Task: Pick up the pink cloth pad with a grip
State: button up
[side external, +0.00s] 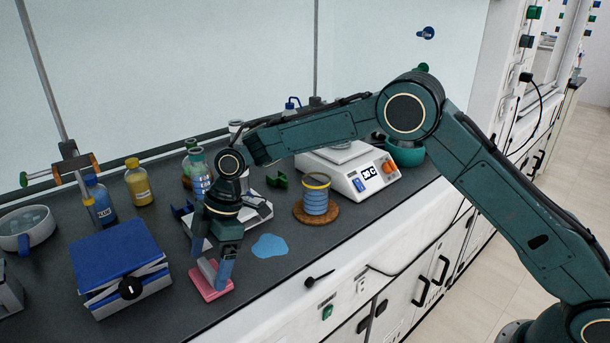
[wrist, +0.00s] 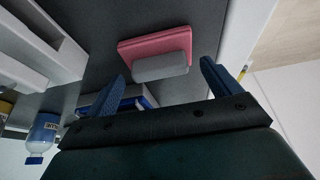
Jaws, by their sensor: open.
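The pink cloth pad (side external: 209,285) lies flat on the dark bench top near its front edge. A grey block-shaped grip stands up from its top; the grip (wrist: 160,70) shows clearly in the wrist view, with the pink pad (wrist: 150,46) behind it. My gripper (side external: 211,277) points down over the pad, with its blue fingers apart on either side of the grip. In the wrist view my gripper (wrist: 165,78) is open, and the grip sits between the fingertips with nothing held. Whether a finger touches the pad cannot be told.
A blue-topped box (side external: 115,252) stands close to the left of the pad. A blue puddle-shaped patch (side external: 270,246) lies to the right. A blue ringed stack on a wooden disc (side external: 316,213) and a white balance (side external: 350,172) stand farther back. Bottles (side external: 138,185) line the rear.

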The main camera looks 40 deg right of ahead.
jog(key=shift+x, duration=0.85)
jog(key=c, duration=0.7)
